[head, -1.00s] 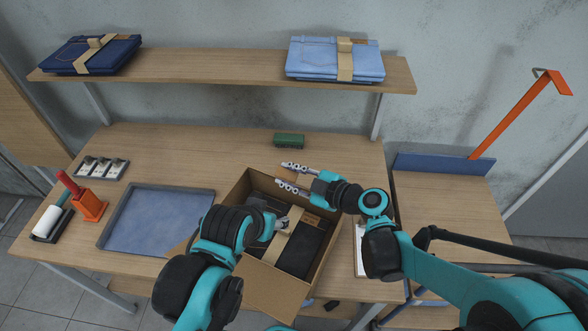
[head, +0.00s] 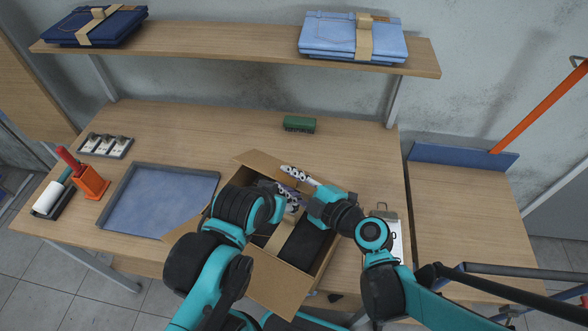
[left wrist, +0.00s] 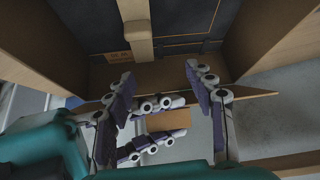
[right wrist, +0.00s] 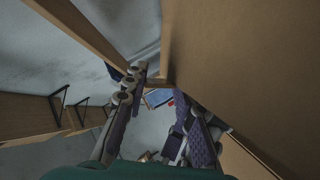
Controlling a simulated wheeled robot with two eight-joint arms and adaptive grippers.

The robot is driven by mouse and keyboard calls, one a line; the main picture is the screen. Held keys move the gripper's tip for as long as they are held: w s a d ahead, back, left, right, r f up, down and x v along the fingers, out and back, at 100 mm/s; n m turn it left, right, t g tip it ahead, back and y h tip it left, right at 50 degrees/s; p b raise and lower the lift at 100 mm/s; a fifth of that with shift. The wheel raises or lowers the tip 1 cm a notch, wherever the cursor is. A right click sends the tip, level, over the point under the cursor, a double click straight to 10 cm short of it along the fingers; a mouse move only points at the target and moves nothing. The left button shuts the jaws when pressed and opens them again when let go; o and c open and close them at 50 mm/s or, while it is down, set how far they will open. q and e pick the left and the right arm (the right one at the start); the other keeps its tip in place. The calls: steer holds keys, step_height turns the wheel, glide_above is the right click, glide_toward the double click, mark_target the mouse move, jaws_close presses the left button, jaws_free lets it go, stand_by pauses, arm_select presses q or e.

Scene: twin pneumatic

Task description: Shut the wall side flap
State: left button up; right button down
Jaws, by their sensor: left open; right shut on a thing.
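The open cardboard box (head: 284,288) stands at the table's front edge. Folded dark garments (head: 304,243) with a tan paper band lie inside. The wall side flap (head: 260,161) stands up and out at the box's far edge. My right gripper (head: 284,178) reaches over the box from the right and is shut on this flap; the left wrist view shows flap cardboard (left wrist: 172,122) between its fingers. My left gripper (left wrist: 158,72) is open over the box's far end, close to the right fingers. In the head view its own arm hides most of its fingers.
A blue-grey tray (head: 160,202) lies left of the box. A green block (head: 299,124) sits behind it. A clipboard (head: 396,240) lies at the right. A shelf (head: 240,57) with folded jeans spans the wall. The table behind the box is mostly clear.

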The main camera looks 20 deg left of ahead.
steer(key=shift+s+f+b, duration=0.2)
steer(key=shift+f+b, duration=0.15)
steer(key=shift+f, duration=0.15)
arm_select(q)
steer(key=shift+s+a+f+b, duration=0.1)
steer(key=shift+s+f+b, duration=0.15)
steer(key=shift+f+b, duration=0.65)
steer(key=shift+s+a+f+b, duration=0.1)
steer(key=shift+s+f+b, duration=0.15)
steer(key=shift+f+b, duration=0.6)
arm_select(e)
steer(key=shift+s+a+f, duration=0.1)
steer(key=shift+s+f, duration=0.4)
steer(key=shift+f, duration=0.3)
steer(key=shift+s+a+f, duration=0.1)
steer(key=shift+s+f, duration=0.35)
steer(key=shift+f, duration=0.3)
arm_select(q)
steer(key=shift+f, duration=0.25)
arm_select(e)
steer(key=shift+s, duration=0.1)
